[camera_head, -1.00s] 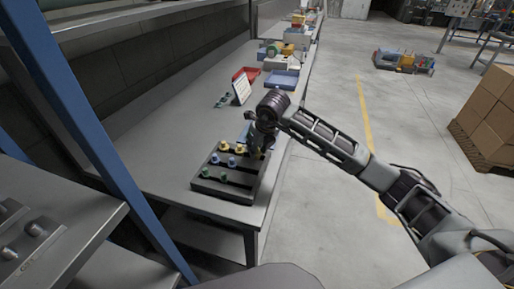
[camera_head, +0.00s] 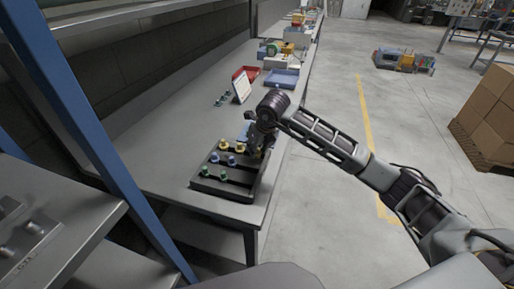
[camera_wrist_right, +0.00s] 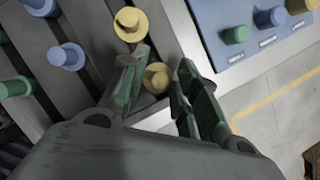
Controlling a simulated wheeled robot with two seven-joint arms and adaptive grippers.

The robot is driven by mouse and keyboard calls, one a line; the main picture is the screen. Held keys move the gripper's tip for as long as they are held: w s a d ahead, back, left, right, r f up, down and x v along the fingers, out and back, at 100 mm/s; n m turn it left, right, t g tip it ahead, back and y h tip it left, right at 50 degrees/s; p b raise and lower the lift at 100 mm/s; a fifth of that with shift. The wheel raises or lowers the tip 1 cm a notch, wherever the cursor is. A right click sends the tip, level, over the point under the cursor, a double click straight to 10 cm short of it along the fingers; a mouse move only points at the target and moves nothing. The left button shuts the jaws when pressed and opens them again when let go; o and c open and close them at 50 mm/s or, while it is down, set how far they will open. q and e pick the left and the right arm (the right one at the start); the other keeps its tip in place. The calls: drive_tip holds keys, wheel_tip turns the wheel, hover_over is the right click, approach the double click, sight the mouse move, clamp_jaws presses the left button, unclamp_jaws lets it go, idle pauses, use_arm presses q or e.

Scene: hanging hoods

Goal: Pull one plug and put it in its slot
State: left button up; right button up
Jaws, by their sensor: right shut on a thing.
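A dark slotted tray (camera_head: 238,192) on the bench holds yellow, blue and green plugs in rows. My right gripper (camera_head: 259,148) is over its far right corner, pointing down. In the right wrist view its fingers (camera_wrist_right: 160,88) are around a yellow plug (camera_wrist_right: 157,77), low over the tray; whether the plug is clear of it is not visible. Another yellow plug (camera_wrist_right: 130,24) stands just beyond, with a blue plug (camera_wrist_right: 66,57) and a green plug (camera_wrist_right: 14,88) to the left. A blue panel (camera_wrist_right: 213,20) holds green, blue and yellow plugs beside white labels.
A white sign (camera_head: 242,90), a red bin (camera_head: 247,74) and a blue bin (camera_head: 283,78) stand farther along the bench. The bench left of the tray is clear. A blue post (camera_head: 85,130) and a metal shelf (camera_head: 60,225) are at the left.

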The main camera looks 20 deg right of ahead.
drive_tip(key=o, duration=0.9)
drive_tip(key=shift+r, duration=0.1)
drive_tip(key=v, duration=1.1)
drive_tip(key=shift+s+d+r, duration=0.1)
drive_tip(key=shift+s+r, duration=0.2)
drive_tip(key=shift+f, duration=0.1)
